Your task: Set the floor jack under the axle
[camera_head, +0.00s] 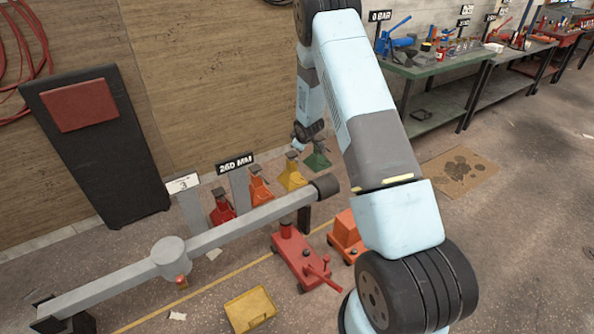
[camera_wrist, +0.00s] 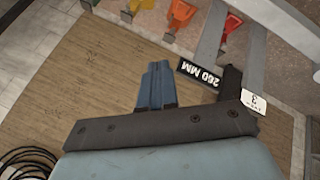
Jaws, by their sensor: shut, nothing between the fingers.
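The grey axle (camera_head: 120,284) runs from lower left to a dark hub at its right end, raised above the floor. A red floor jack (camera_head: 300,262) with a handle stands on the floor near the right end. Its upright post looks close below the axle; I cannot tell whether they touch. An orange wheeled unit (camera_head: 345,236), partly hidden by my arm, stands right of it. My gripper (camera_head: 308,131) is beyond the axle, near the wall and above the jack stands. In the wrist view its blue fingers (camera_wrist: 158,82) are together and empty.
Red (camera_head: 221,209), orange (camera_head: 259,187), yellow (camera_head: 291,176) and green (camera_head: 316,159) stands line up behind the axle, beside a 260 MM sign (camera_head: 235,163) and a 3 sign (camera_head: 183,183). A green bench (camera_head: 450,65) stands back right.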

